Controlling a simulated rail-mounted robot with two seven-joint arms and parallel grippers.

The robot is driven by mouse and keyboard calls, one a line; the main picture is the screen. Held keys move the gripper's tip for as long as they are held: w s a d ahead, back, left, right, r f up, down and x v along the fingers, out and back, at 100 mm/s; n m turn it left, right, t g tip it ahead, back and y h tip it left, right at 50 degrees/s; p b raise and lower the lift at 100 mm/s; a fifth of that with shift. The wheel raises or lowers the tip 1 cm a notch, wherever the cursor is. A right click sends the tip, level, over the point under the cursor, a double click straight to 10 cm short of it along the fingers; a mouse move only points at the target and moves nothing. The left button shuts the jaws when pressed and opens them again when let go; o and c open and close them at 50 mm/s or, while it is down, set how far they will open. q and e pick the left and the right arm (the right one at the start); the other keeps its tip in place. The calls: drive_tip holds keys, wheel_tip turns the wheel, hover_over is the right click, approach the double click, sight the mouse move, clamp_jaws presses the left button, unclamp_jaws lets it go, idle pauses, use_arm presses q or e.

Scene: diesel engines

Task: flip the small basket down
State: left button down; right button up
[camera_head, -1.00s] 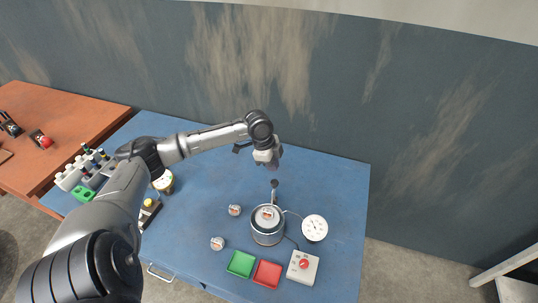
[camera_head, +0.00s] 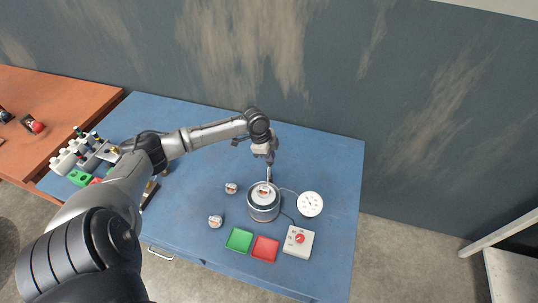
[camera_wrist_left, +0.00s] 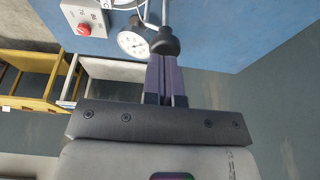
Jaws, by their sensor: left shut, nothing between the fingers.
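A round metal pot (camera_head: 263,210) stands on the blue table with a pale round top that carries a small orange-marked piece (camera_head: 265,190). I cannot make out a clear basket shape; it may be part of this pot. A lever with a black knob (camera_wrist_left: 165,42) rises from the pot's back; in the head view the knob is mostly hidden behind my gripper. My left gripper (camera_head: 270,159) is just above and behind the pot. In the left wrist view its purple fingers (camera_wrist_left: 164,62) are shut and empty, with tips at the knob; I cannot tell if they touch it. My right gripper is not visible.
A white dial gauge (camera_head: 310,204) and a control box with a red knob (camera_head: 299,241) stand right of the pot. A green tray (camera_head: 239,240) and a red tray (camera_head: 265,249) lie in front.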

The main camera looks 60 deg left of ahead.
use_arm(q)
wheel_tip(320, 180, down, 6)
drive_tip(key=shift+f+b, duration=0.1)
drive_tip(key=shift+b, duration=0.5)
drive_tip(key=shift+f, duration=0.2)
wheel_tip(320, 180, up, 5)
drive_tip(key=p, duration=0.5)
drive_tip(key=shift+d, duration=0.1)
drive_tip(key=b+v, duration=0.1)
drive_tip(key=v, duration=0.8)
drive_tip(key=shift+b, duration=0.35)
